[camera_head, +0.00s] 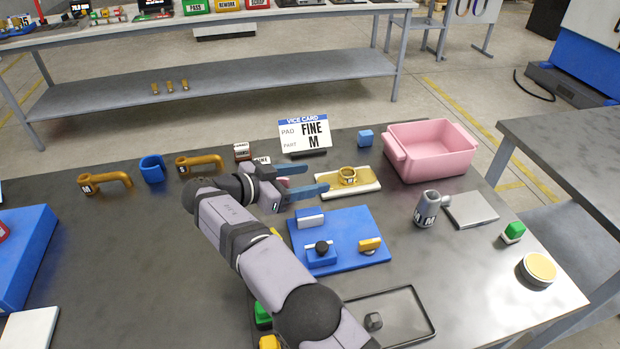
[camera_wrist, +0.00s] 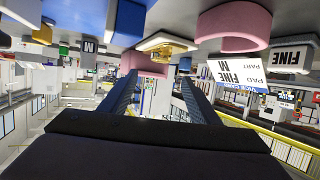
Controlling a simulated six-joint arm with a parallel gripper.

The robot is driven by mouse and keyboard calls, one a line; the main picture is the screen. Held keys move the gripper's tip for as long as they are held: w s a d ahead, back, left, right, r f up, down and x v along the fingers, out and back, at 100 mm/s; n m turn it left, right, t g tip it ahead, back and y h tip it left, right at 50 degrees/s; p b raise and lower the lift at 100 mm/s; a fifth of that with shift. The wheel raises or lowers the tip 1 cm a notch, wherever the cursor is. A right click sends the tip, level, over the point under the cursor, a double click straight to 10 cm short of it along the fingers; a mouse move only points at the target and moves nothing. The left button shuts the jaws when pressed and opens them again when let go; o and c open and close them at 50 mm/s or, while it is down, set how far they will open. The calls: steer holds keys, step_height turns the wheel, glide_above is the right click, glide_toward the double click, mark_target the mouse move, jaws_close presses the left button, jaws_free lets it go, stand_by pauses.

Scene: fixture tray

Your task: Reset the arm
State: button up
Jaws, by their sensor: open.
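My gripper (camera_head: 312,180) is held above the dark table, left of a brass ring part (camera_head: 348,175) on a cream tray (camera_head: 335,192). Its two blue-grey fingers are apart with nothing between them. In the wrist view the gripper (camera_wrist: 160,85) is also open and empty, and the scene appears upside down. My arm reaches in from the bottom and hides part of the table. The vice card (camera_head: 304,135) stands behind the gripper and reads PAD FINE, PART M.
A blue fixture plate (camera_head: 350,222) with blocks lies in front of the gripper. A pink bin (camera_head: 435,155) stands right. Brass hooked parts (camera_head: 105,182) and a blue clip (camera_head: 152,168) are left. The left-middle table is clear.

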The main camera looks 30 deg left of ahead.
stand_by(0.3)
steer(key=w+d+r+m+g+h+p, duration=0.1)
steer(key=w+d+r+m+g+p, duration=0.2)
steer(key=d, duration=0.5)
steer(key=w+d+r+g+h+p, duration=0.1)
steer(key=w+d+r, duration=0.2)
steer(key=w+d, duration=0.3)
steer(key=s+d+g+y+p, duration=0.15)
steer(key=d+g, duration=0.25)
steer(key=d, duration=1.2)
steer(key=s+d+f+n+g+y+p, duration=0.2)
steer(key=s+d+f+n+g, duration=0.25)
steer(key=s+d, duration=0.75)
steer(key=s+d+f+n+y, duration=0.1)
steer(key=s+d+f+y, duration=0.1)
steer(key=s, duration=0.4)
steer(key=s+d+f+n+y+p, duration=0.1)
steer(key=s+d+f+n, duration=0.1)
steer(key=s, duration=0.5)
steer(key=shift+s+d+f+y, duration=0.35)
steer(key=shift+d+f, duration=0.2)
steer(key=shift+d, duration=0.3)
